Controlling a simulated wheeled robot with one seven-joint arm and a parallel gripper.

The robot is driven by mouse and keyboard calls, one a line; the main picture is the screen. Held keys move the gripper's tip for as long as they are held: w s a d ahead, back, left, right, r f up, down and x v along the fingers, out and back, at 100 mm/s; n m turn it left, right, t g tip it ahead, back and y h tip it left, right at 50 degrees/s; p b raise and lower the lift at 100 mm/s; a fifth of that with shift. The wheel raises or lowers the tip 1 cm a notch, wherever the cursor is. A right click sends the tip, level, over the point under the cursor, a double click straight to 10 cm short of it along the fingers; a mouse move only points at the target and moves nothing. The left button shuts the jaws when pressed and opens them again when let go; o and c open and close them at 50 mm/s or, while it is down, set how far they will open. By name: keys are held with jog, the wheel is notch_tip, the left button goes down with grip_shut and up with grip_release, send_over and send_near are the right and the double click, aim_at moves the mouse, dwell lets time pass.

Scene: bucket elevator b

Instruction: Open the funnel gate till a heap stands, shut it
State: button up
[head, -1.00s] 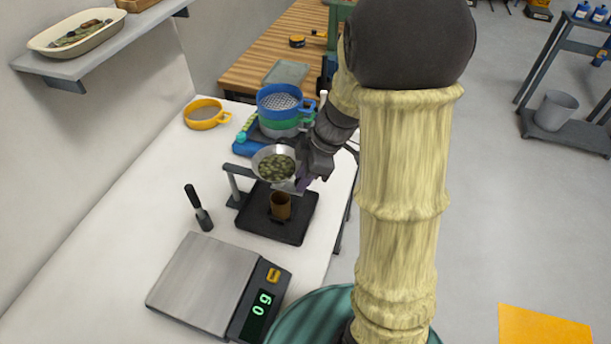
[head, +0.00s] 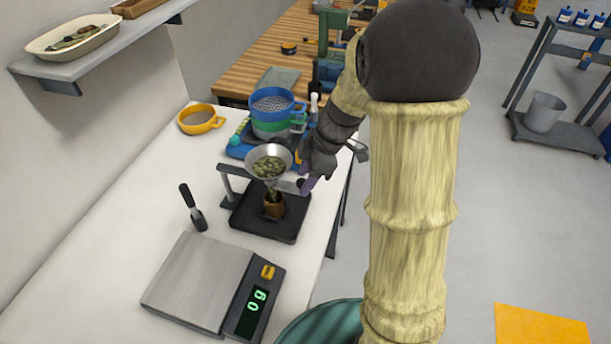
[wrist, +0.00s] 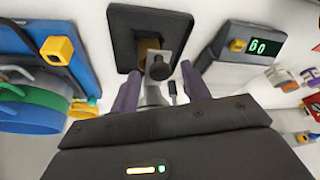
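The steel funnel (head: 268,165) holds green granules and stands in a frame over a dark base (head: 243,222). Green granules show under its spout, running down to a small brown cup (head: 274,210). The cup's top looks green, but its fill is hard to judge. The metal gate slide (head: 286,186) sticks out to the right below the funnel. My gripper (head: 304,184) is beside its outer end. In the wrist view, the purple fingers of my gripper (wrist: 161,92) stand apart, with the slide's dark knob (wrist: 159,71) between them, apparently touching neither.
A scale (head: 198,283) reading 0 g stands in front, with a dark-handled scoop or brush (head: 194,208) behind it. Stacked blue and green sieves (head: 272,104) are close behind the funnel. A yellow sieve (head: 201,119) lies at the back left. White table is clear at left.

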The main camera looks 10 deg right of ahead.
jog(key=shift+w, duration=0.15)
jog(key=shift+r, duration=0.2)
jog(key=v, duration=1.7)
jog(key=shift+b, duration=0.45)
jog(key=shift+d, duration=0.1)
jog(key=s+a+f+m+t+h, duration=0.1)
jog(key=s+a+f+m+h, duration=0.1)
jog(key=s+f+m, duration=0.3)
jog(key=s+a+f+m+t+h+p, duration=0.1)
jog(key=s+a+f+m+h, duration=0.1)
jog(key=s+f+m, duration=0.4)
notch_tip(320, 180, down, 5)
jog(key=m, duration=0.5)
jog(key=shift+s, duration=0.15)
